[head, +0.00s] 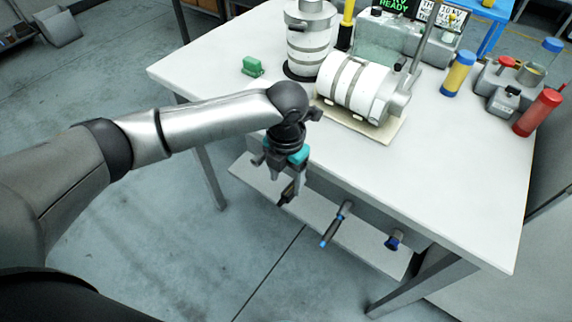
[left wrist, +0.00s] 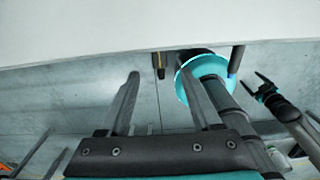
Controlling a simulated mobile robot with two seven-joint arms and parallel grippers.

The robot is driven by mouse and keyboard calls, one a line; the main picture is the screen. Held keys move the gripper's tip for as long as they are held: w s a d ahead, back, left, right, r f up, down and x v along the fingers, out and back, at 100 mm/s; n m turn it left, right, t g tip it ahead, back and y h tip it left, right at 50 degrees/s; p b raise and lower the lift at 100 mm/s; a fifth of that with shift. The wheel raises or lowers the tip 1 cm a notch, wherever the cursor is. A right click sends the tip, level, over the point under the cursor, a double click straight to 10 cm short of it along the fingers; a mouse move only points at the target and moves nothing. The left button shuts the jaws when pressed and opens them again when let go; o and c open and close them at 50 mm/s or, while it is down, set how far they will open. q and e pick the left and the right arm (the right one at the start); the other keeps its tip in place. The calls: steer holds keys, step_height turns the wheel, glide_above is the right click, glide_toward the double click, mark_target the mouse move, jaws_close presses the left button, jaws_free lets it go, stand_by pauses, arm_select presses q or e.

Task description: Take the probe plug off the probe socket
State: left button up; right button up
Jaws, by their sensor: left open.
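My left gripper (head: 288,190) is in front of the table's near edge, pointing down, with its jaws apart. Its two fingers also show in the left wrist view (left wrist: 160,78), with nothing clearly held between them. A short blue and dark piece (head: 393,240) sticks out below the near edge, to the right. A rod with a blue handle (head: 333,228) sits between it and the gripper. I cannot tell for sure which of these is the probe plug, and no probe socket is clear.
The white table (head: 440,190) carries a white cylindrical machine (head: 354,86), a green block (head: 252,66), a yellow and blue cylinder (head: 458,74) and a red cylinder (head: 538,112). A lower shelf (head: 260,187) runs under the near edge. A cyan disc (left wrist: 203,64) is close beside the right finger.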

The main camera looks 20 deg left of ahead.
mark_target(286, 193)
arm_select(q)
step_height(286, 193, down, 5)
steer(key=shift+b, duration=0.5)
jaws_close()
steer(key=shift+s, duration=0.1)
stand_by(0.4)
steer(key=shift+s+a+p, duration=0.2)
steer(key=shift+s+p, duration=0.05)
steer(key=shift+p, duration=0.25)
steer(key=shift+s+a+p, duration=0.2)
steer(key=shift+s+p, duration=0.35)
steer(key=shift+s, duration=0.1)
steer(key=shift+s+a+p, duration=0.25)
steer(key=shift+s+p, duration=0.3)
steer(key=shift+s, duration=0.05)
steer(key=shift+s+a+p, duration=0.2)
steer(key=shift+s+p, duration=0.35)
steer(key=shift+s, duration=0.1)
